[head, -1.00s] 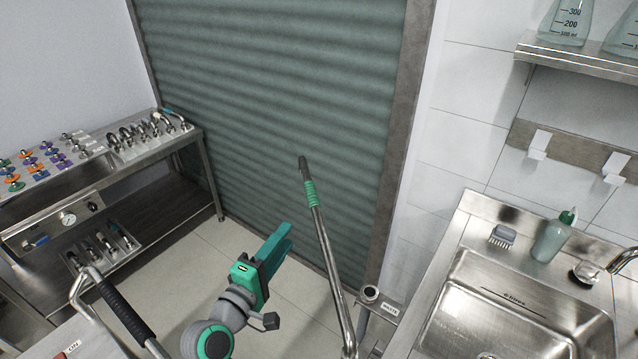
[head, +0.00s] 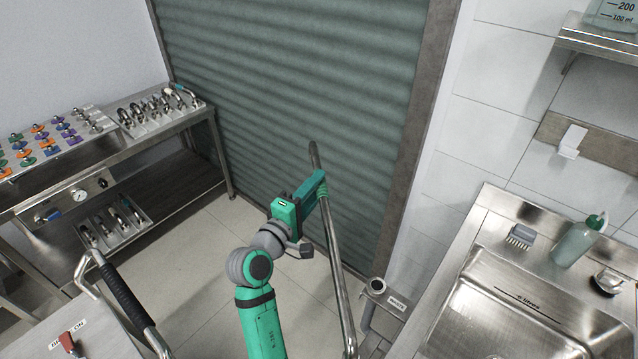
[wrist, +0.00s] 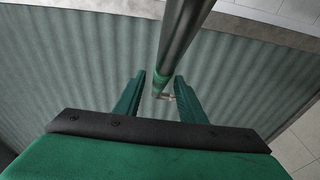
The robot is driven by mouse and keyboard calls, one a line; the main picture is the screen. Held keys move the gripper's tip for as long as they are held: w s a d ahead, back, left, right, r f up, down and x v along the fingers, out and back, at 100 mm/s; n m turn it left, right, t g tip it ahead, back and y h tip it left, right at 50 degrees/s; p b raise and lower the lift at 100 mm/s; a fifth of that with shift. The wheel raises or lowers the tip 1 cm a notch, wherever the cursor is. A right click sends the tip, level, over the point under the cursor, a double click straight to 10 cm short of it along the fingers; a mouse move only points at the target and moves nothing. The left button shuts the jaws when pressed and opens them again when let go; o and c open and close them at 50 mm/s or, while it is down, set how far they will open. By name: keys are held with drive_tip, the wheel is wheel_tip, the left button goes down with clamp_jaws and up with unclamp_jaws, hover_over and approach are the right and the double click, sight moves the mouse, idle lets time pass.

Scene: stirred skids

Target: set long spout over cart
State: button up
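The long spout (head: 333,255) is a slim steel tube that rises from the bottom of the head view and leans left in front of the shutter. Its green grip (wrist: 161,82) shows in the wrist view but is hidden by my gripper in the head view. My gripper (head: 320,182) is at the spout's upper part, and the wrist view shows its two fingers (wrist: 161,92) apart, one on each side of the tube, with gaps visible. A steel top (head: 95,335) with a black-gripped handle and a red switch, at lower left, appears to be the cart.
A steel bench (head: 190,122) with racks of fittings stands at left. A sink (head: 530,310) with a bottle (head: 578,242) and brush (head: 520,237) is at right. A small labelled holder (head: 377,287) stands beside the spout. Open floor lies between bench and spout.

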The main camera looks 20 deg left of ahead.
drive_tip(key=shift+w, duration=1.1)
clamp_jaws()
